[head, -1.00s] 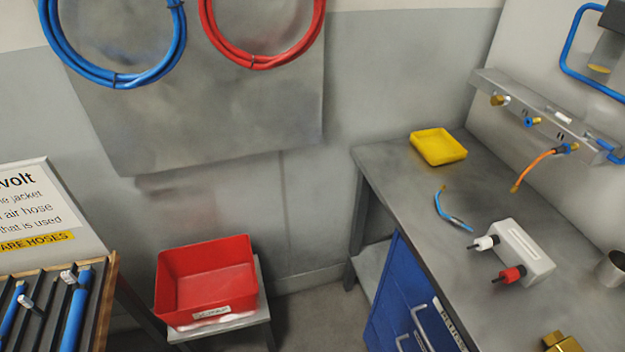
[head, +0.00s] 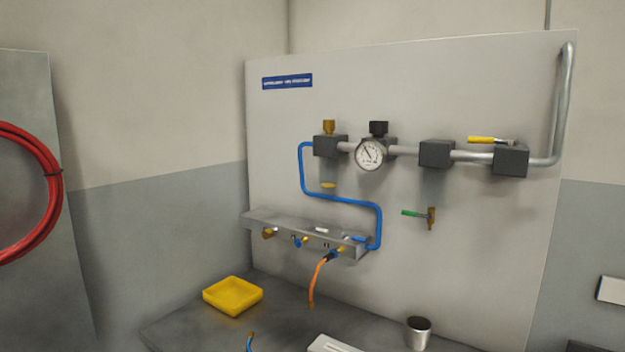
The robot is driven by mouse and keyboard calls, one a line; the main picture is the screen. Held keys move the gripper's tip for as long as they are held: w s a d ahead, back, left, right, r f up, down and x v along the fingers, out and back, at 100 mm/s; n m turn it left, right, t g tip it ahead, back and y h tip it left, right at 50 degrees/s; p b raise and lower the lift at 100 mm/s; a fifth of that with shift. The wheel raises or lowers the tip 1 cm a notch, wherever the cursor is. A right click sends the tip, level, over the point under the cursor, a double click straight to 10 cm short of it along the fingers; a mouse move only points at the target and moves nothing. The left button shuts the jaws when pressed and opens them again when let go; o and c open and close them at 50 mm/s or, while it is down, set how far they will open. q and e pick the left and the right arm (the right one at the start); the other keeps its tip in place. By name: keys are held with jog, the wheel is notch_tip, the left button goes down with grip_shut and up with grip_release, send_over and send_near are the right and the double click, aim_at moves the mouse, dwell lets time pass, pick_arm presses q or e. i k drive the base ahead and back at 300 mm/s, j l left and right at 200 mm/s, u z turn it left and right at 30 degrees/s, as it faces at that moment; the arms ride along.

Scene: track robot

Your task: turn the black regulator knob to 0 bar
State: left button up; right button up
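The black regulator knob (head: 378,128) sits on top of the regulator block on the wall panel. Directly below it is a round white pressure gauge (head: 370,154) with a dark needle pointing to the upper left; its numbers are too small to read. Neither of my grippers is in the head view, and nothing touches the knob.
A grey panel (head: 470,250) carries pipes, a yellow-handled valve (head: 484,140), a green-handled valve (head: 418,213) and a manifold (head: 310,236) with an orange hose (head: 317,280). On the bench (head: 190,328) below are a yellow tray (head: 233,295) and a metal cup (head: 418,332).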

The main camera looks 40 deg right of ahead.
aim_at(378, 128)
jog(key=z, duration=1.75)
